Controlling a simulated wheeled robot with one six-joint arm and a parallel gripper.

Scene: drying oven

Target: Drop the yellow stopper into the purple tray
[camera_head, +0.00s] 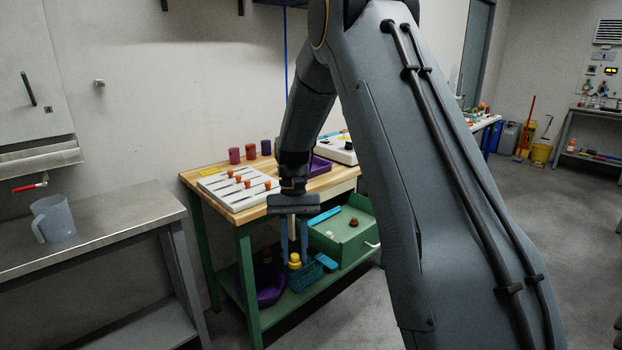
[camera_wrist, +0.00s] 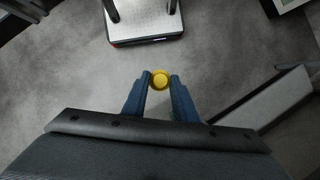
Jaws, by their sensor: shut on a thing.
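My gripper (camera_head: 295,258) is shut on the yellow stopper (camera_head: 295,264), with its fingers pointing down in front of the wooden table. The wrist view shows the round yellow stopper (camera_wrist: 160,81) between my two blue fingertips (camera_wrist: 160,78), with grey floor behind. The purple tray (camera_head: 320,167) lies on the tabletop behind my gripper, partly hidden by my arm and wrist. My gripper is lower in the picture than this tray and apart from it. The tray is not visible in the wrist view.
The wooden table (camera_head: 215,166) holds a white rack (camera_head: 238,190) with several orange-topped pieces and several dark red and purple cups. A green bin (camera_head: 345,232), purple bowl (camera_head: 268,292) and teal basket (camera_head: 306,276) are below. A steel bench (camera_head: 110,225) with a jug stands left.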

